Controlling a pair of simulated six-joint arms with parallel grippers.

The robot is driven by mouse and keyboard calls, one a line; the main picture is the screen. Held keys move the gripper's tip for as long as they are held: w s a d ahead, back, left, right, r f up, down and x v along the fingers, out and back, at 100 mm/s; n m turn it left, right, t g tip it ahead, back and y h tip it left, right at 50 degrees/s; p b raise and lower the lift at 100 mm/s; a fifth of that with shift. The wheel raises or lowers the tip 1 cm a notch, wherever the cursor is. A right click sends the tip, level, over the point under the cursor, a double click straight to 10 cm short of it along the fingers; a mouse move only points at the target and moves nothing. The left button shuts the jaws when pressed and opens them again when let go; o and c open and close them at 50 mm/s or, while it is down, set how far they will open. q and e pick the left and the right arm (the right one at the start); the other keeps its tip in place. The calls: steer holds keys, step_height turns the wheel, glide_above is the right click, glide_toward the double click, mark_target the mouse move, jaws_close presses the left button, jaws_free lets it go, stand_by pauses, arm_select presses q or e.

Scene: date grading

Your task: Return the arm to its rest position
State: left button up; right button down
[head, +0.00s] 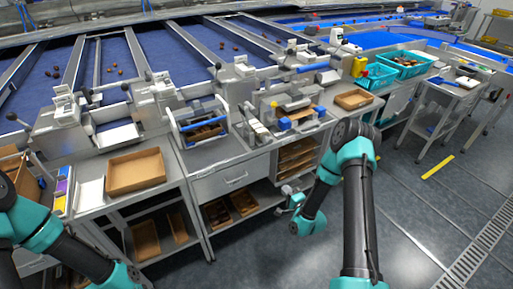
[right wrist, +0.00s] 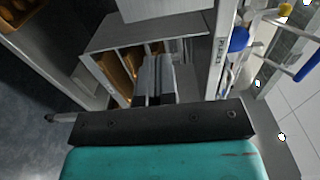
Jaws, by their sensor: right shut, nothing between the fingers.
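My right arm (head: 357,205) rises from the bottom of the head view, bends at a teal elbow and folds back down. Its gripper (head: 287,191) hangs low in front of the workbench, beside the open shelves. In the right wrist view the gripper (right wrist: 153,78) has its grey fingers together with nothing between them, pointing towards the shelf unit. My left arm (head: 45,232) shows at the lower left in teal and black. Its gripper is outside the picture.
The metal workbench (head: 205,158) holds a brown tray (head: 135,170) and a smaller one (head: 354,99). Shelves below hold wooden trays (head: 296,152). Teal crates (head: 375,76) stand further right. Blue conveyor lanes with a few dates run behind.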

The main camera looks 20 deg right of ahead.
steer(key=s+a+f+n+g+y, duration=0.2)
steer(key=s+a+f+n+g, duration=0.35)
steer(key=a+n+g, duration=0.35)
steer(key=s+a+r+n+g, duration=0.1)
steer(key=s+a+n+g, duration=0.2)
steer(key=s, duration=0.4)
steer(key=s+a+n+g, duration=0.3)
steer(key=s+a+g, duration=0.1)
steer(key=s, duration=0.3)
steer(key=shift+s+a+r+g, duration=0.15)
steer(key=shift+s+r+g, duration=0.25)
steer(key=shift+g, duration=0.1)
arm_select(q)
steer(key=shift+a, duration=0.1)
arm_select(e)
steer(key=shift+w, duration=0.1)
